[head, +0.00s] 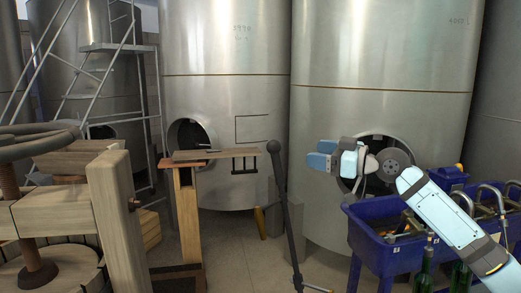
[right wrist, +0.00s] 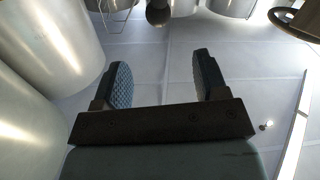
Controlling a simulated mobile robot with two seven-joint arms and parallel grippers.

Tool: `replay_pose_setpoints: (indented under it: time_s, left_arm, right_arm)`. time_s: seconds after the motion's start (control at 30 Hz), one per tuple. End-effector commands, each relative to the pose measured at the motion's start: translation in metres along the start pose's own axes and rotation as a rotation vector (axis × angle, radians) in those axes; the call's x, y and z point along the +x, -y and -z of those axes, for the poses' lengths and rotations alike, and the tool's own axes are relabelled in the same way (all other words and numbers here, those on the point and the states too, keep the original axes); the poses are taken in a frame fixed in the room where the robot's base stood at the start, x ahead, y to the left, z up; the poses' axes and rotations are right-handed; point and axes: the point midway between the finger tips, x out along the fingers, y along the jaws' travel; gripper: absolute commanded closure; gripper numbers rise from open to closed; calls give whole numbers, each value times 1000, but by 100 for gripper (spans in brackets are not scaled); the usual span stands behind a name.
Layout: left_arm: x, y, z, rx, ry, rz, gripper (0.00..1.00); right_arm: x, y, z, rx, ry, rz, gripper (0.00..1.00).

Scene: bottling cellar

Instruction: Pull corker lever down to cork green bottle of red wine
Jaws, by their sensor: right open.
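In the right wrist view, a dark knob (right wrist: 158,14) shows beyond the gap between the open fingers (right wrist: 162,82). Green bottles (head: 427,266) stand at the lower right, partly hidden. I cannot see a bottle under the lever. My left gripper is out of view.
A blue trough machine (head: 385,256) with metal spouts stands at right, below my right arm. A small wooden stand (head: 187,215) is left of the lever, and a wooden press (head: 112,205) fills the left. Large steel tanks (head: 375,60) stand behind. Floor shows between stand and lever.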

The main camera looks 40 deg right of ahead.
Motion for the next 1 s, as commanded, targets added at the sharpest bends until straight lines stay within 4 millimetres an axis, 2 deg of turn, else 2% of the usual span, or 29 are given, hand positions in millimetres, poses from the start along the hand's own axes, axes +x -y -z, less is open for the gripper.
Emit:
replay_pose_setpoints:
  time_s: [0.17,0.53,1.0]
  left_arm:
    - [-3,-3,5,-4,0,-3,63]
    - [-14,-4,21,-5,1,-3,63]
    - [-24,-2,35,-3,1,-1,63]
  right_arm:
    - [16,-1,4,-3,0,2,34]
    - [79,-1,5,-3,-2,0,34]
    - [124,-2,3,2,-4,-2,34]
